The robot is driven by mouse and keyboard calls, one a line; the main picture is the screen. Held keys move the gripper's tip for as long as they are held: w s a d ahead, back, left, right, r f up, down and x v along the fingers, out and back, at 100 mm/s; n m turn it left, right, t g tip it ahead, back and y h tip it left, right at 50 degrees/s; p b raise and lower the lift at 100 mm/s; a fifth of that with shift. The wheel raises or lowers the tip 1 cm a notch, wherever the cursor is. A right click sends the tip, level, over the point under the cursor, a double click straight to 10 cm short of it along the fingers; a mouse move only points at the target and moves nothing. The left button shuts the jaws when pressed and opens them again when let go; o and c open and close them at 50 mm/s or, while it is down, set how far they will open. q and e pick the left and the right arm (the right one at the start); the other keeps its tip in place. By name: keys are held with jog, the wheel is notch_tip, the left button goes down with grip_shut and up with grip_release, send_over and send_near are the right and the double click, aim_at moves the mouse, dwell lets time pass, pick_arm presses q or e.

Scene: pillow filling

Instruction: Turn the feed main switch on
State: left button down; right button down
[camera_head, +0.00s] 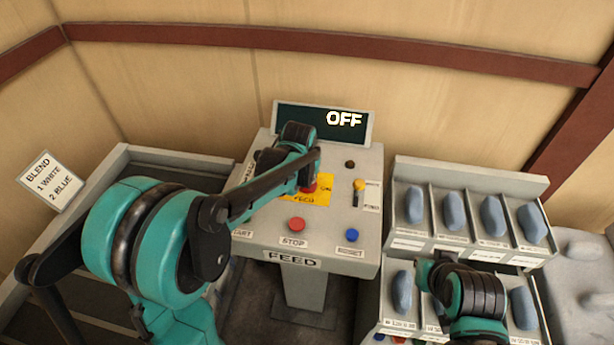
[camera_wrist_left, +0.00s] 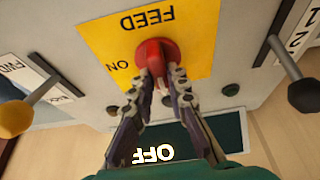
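The feed main switch is a red rotary knob (camera_wrist_left: 156,52) on a yellow plate (camera_wrist_left: 105,40) marked FEED and ON in the left wrist view. In the head view the knob (camera_head: 310,188) is partly hidden by my left arm. My left gripper (camera_wrist_left: 160,80) has its two fingers on either side of the knob's handle, closed against it. The display (camera_head: 290,118) at the back of the feed console (camera_head: 262,222) reads OFF. My right gripper (camera_head: 428,272) is over the lower bin rack at the right; its fingers are too small to judge.
A red STOP button (camera_head: 297,224), a blue RESET button (camera_head: 352,235) and a yellow-knobbed lever (camera_head: 359,186) are on the console. A black-knobbed lever (camera_wrist_left: 305,94) stands close to the switch. A bin rack (camera_head: 400,232) with blue-grey pieces stands at right.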

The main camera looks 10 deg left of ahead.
dwell(0.4)
pick_arm(q)
jog(key=m+h, duration=0.1)
jog(key=m, duration=0.3)
jog(key=shift+a+m+h, duration=0.2)
jog(key=shift+m+h, duration=0.1)
jog(key=shift+h, duration=0.1)
jog(key=m, duration=0.2)
jog(key=m+g+h, duration=0.1)
jog(key=m, duration=0.1)
jog(key=shift+w+a+m+h, duration=0.1)
jog(key=shift+w+m+h, duration=0.05)
jog(key=shift+m+h, duration=0.15)
jog(key=m+g, duration=0.1)
jog(key=m, duration=0.3)
jog(key=shift+w+g+h, duration=0.1)
jog(key=shift+g+h, duration=0.3)
jog(key=shift+w+m+g, duration=0.1)
jog(key=shift+m+g, duration=0.7)
jog(key=shift+m, duration=1.5)
jog(key=c, duration=1.5)
grip_release()
